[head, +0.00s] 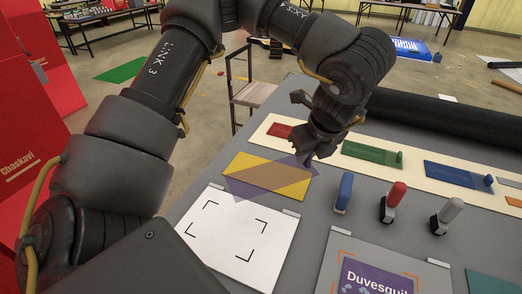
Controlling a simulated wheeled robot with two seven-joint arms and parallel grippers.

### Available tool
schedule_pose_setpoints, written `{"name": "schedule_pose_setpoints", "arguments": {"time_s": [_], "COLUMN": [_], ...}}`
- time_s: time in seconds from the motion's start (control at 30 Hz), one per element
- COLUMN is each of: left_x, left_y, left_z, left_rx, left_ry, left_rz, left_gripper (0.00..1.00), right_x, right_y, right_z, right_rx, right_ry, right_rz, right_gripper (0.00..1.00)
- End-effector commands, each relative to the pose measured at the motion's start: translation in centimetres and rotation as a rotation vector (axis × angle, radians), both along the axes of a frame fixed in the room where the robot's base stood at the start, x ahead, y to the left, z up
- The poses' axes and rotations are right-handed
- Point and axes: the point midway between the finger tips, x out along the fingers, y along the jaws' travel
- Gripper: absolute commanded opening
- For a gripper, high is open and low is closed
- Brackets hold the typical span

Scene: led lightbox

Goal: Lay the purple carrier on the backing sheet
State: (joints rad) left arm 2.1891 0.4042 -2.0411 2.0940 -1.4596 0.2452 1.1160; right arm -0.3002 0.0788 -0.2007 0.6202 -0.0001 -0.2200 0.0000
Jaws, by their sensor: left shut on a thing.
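The purple carrier (268,179) is a thin see-through purple sheet, seen tilted over a yellow panel (240,163). My left gripper (308,156) is shut on its upper right corner. The carrier's lower left end overlaps the far edge of a white sheet with black corner marks (235,232), which looks like the backing sheet. The white sheet lies flat on the grey table, nearer than the gripper. I cannot tell how high the carrier is above the panel. My right gripper is not in view.
Blue (344,192), red (393,201) and grey (447,215) handled tools stand to the right. A "Duvesquil" print (375,278) lies at the front. A cream strip with coloured panels (415,178) runs behind. A dark roller (450,118) lines the back edge.

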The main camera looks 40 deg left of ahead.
Motion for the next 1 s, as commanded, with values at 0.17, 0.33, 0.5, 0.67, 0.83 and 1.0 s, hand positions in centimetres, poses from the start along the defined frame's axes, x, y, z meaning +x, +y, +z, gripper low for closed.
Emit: {"name": "schedule_pose_setpoints", "arguments": {"time_s": [0.17,0.33,0.5,0.67,0.83,1.0], "left_x": [0.0,1.3,4.0,6.1,7.5,8.2], "left_y": [0.2,2.0,5.5,8.3,10.0,10.6], "left_z": [0.1,-0.8,-2.7,-5.5,-8.2,-9.2], "left_rx": [0.0,-0.001,-0.003,-0.003,-0.001,-0.002], "left_ry": [0.001,0.004,0.005,0.007,0.003,0.001], "left_rz": [-0.034,-0.026,-0.02,-0.023,-0.025,-0.03], "left_gripper": [0.0,0.0,0.0,0.0,0.0,0.0], "right_x": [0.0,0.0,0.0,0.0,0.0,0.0], "right_y": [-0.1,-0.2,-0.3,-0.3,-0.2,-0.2], "right_z": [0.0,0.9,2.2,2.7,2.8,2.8], "right_rx": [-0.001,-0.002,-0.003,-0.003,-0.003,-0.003], "right_ry": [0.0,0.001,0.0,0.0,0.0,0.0], "right_rz": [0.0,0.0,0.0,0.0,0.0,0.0], "right_gripper": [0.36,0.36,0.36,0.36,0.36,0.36]}}
